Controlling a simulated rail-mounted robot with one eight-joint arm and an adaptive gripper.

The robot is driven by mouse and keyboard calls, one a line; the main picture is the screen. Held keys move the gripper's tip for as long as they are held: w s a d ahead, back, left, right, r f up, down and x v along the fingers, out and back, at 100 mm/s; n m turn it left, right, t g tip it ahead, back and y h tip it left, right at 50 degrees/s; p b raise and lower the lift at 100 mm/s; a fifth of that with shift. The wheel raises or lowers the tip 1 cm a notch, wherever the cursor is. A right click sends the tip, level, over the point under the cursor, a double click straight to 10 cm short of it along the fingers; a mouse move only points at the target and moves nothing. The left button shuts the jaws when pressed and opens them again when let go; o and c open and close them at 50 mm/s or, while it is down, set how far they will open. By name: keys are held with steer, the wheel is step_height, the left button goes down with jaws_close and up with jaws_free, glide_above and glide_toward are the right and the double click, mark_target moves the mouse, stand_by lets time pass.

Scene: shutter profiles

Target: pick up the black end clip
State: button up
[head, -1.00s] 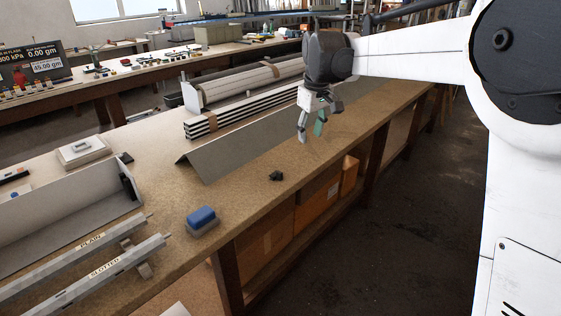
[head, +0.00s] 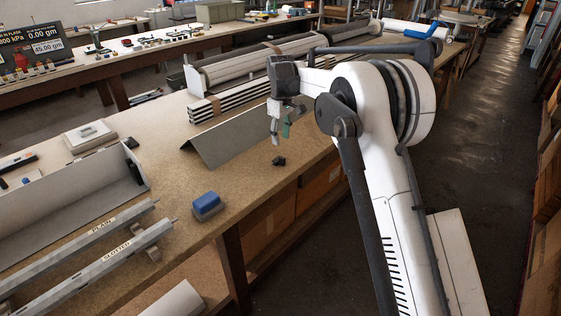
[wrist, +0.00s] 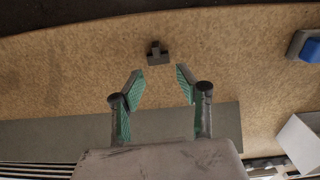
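The black end clip (head: 279,161) lies on the wooden bench top near its front edge. In the wrist view the clip (wrist: 158,53) is ahead of the fingertips, roughly centred between them, and apart from them. My gripper (head: 279,133) is above the bench, a short way behind the clip and over the front side of the grey angled profile. In the wrist view my gripper (wrist: 160,78) is open, its green-padded fingers apart with nothing between them.
The grey angled profile (head: 219,140) lies just behind the clip. A blue-topped block (head: 207,204) stands to the left near the front edge. Rails marked PLAIN (head: 95,232) and SLOTTED (head: 110,257) lie further left. The bench around the clip is bare.

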mark_target(283, 158)
step_height(283, 158, down, 5)
steer(key=shift+f, duration=0.2)
steer(key=shift+w+d+f+p, duration=0.1)
steer(key=shift+d+f+p, duration=0.15)
steer(key=shift+f, duration=1.1)
steer(key=shift+d+f+p, duration=0.1)
steer(key=shift+d+f, duration=0.1)
steer(key=shift+f, duration=1.1)
steer(key=c, duration=0.8)
